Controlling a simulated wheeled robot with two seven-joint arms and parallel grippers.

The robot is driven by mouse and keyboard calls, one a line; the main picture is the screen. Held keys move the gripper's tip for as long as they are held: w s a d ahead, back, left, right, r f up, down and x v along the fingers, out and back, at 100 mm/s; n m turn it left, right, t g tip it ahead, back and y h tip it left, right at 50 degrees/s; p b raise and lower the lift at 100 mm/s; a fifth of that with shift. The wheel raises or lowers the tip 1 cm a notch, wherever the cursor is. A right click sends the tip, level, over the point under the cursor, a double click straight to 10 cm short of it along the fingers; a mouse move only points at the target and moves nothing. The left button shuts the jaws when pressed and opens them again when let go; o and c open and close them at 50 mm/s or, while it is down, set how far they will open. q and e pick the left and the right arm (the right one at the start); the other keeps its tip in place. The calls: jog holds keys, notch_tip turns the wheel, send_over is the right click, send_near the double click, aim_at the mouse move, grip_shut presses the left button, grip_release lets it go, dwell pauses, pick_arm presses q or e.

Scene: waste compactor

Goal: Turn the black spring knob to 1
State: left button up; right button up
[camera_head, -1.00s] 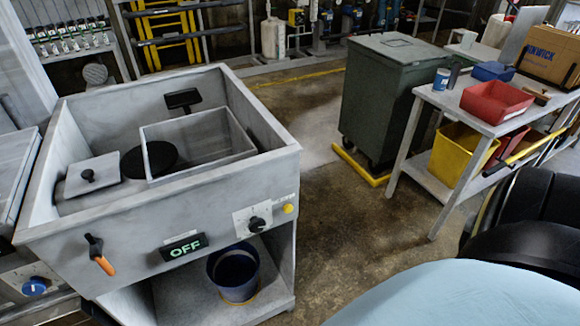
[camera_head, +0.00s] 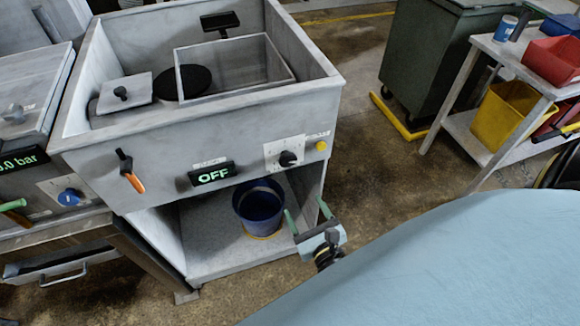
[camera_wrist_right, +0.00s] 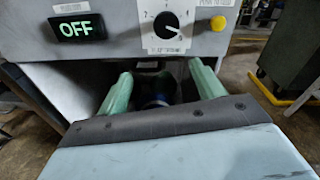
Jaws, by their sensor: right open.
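The black spring knob (camera_head: 288,159) sits on a white dial plate on the front of the grey compactor (camera_head: 200,140), right of a display (camera_head: 212,174) reading OFF. In the right wrist view the knob (camera_wrist_right: 167,25) shows above the fingers, with its pointer tilted to the lower right. My right gripper (camera_head: 305,216) is open and empty, below and slightly right of the knob, apart from the panel. Its two green fingers also show in the right wrist view (camera_wrist_right: 160,88). My left gripper is not in view.
A yellow button (camera_head: 321,146) is right of the knob. A lever with an orange handle (camera_head: 131,172) hangs at the left of the panel. A blue bucket (camera_head: 260,206) stands on the shelf below. A blue knob (camera_head: 69,198) is on the neighbouring machine.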

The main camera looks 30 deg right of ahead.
aim_at(289, 163)
jog(key=w+d+m, duration=0.1)
jog(key=w, duration=0.3)
jog(key=w+d+r+m, duration=0.1)
jog(key=w, duration=0.3)
jog(key=w+d+r+h, duration=0.1)
jog(key=w+d, duration=0.1)
jog(key=w, duration=0.3)
jog(key=shift+w+m+p, duration=0.1)
jog(key=shift+m+p, duration=0.25)
jog(key=shift+m, duration=0.05)
jog(key=c, duration=1)
